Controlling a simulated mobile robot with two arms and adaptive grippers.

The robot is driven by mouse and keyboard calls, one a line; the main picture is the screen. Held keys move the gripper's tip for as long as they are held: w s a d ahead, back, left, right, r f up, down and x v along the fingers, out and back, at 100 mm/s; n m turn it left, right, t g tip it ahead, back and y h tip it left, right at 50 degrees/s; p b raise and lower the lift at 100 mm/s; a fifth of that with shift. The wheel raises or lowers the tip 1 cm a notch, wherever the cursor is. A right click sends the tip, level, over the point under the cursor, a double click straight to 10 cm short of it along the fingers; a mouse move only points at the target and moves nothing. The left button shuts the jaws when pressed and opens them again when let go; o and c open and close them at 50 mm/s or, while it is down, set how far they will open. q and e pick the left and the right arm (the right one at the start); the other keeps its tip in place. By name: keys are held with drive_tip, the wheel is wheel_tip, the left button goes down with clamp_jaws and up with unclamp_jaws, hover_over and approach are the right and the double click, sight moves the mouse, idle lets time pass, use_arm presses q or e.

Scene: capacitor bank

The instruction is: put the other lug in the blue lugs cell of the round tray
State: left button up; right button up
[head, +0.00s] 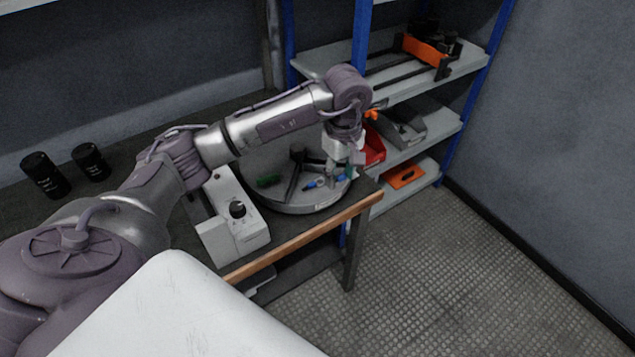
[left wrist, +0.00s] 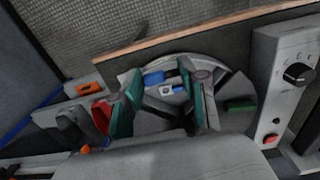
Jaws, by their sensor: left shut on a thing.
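My left gripper (head: 334,180) reaches down over the near right part of the round tray (head: 300,208). In the left wrist view its two green-padded fingers (left wrist: 160,80) are shut on a blue lug (left wrist: 153,78), which also shows as a small blue patch in the head view (head: 341,177). Another blue lug with a pale metal end (left wrist: 172,90) lies in the tray close by; in the head view it is left of the fingers (head: 311,184). I cannot tell whether the held lug touches the tray floor. My right gripper is not in view.
Dark dividers (head: 293,180) split the tray; a green piece (head: 268,181) lies in its left part. A grey box with a black knob (head: 238,210) stands left of the tray. The bench's wooden edge (head: 300,236) is in front. Shelves with a red bin (head: 374,148) stand behind right.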

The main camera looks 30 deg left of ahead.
use_arm(q)
drive_tip(key=a+f, duration=0.1)
drive_tip(key=a, duration=0.1)
drive_tip(key=a+f, duration=0.1)
drive_tip(key=a, duration=0.1)
drive_tip(key=a+f, duration=0.2)
drive_tip(key=shift+w+a+p, duration=0.2)
drive_tip(key=shift+w+p, duration=0.05)
drive_tip(key=shift+p, duration=0.15)
wheel_tip(320, 180, down, 4)
drive_tip(key=shift+r+p, duration=0.15)
drive_tip(key=shift+p, duration=0.2)
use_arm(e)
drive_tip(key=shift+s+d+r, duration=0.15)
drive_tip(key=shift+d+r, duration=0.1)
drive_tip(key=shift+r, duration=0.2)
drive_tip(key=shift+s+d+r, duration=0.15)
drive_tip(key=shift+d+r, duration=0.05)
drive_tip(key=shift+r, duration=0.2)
use_arm(q)
drive_tip(key=shift+f+b, duration=0.7)
drive_tip(key=shift+b, duration=0.05)
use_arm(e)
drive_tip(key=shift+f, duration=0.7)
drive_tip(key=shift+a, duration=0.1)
use_arm(q)
drive_tip(key=o, duration=1)
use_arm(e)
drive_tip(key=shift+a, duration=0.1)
